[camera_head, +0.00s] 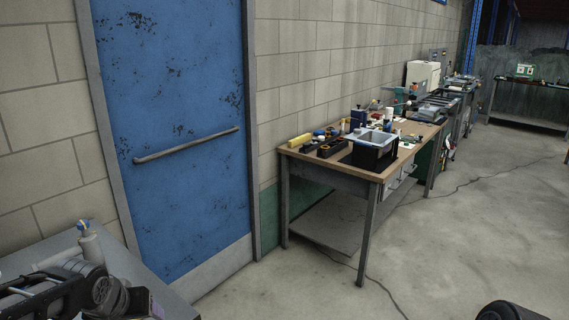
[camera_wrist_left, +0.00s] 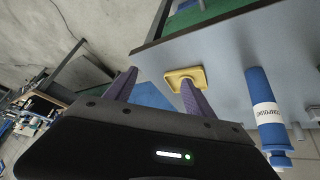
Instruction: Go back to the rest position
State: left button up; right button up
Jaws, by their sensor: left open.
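My left gripper (camera_wrist_left: 158,80) is open, with its two purple-grey fingers apart and nothing visible between them. The right-hand finger overlaps a small yellow piece (camera_wrist_left: 172,76) on a grey tabletop (camera_wrist_left: 222,62) in the left wrist view; I cannot tell whether they touch. A blue bottle (camera_wrist_left: 259,84) with a white label is right of the gripper. In the head view, parts of my left arm show at the bottom left over the grey table (camera_head: 172,296), but the fingertips cannot be made out. My right gripper does not show.
A white bottle (camera_head: 91,246) stands on the grey table. A blue door (camera_head: 180,100) is in the wall behind. A wooden workbench (camera_head: 322,164) holds a black bin (camera_head: 372,157) and several tools. Concrete floor (camera_head: 455,240) is open to the right of the workbench.

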pick_arm(q)
jog(key=w+d+f+m+h, duration=0.15)
jog(key=d+f+h, duration=0.25)
jog(key=d+f, duration=1.2)
jog(key=s+d+f+g, duration=0.2)
jog(key=s+d+f, duration=0.3)
jog(key=s+f, duration=0.5)
jog(key=s+d+f+g+h, duration=0.1)
jog(key=s+d+f+g, duration=0.2)
jog(key=s+f, duration=0.8)
jog(key=shift+d, duration=1.2)
jog(key=shift+f, duration=0.1)
jog(key=shift+c, duration=0.2)
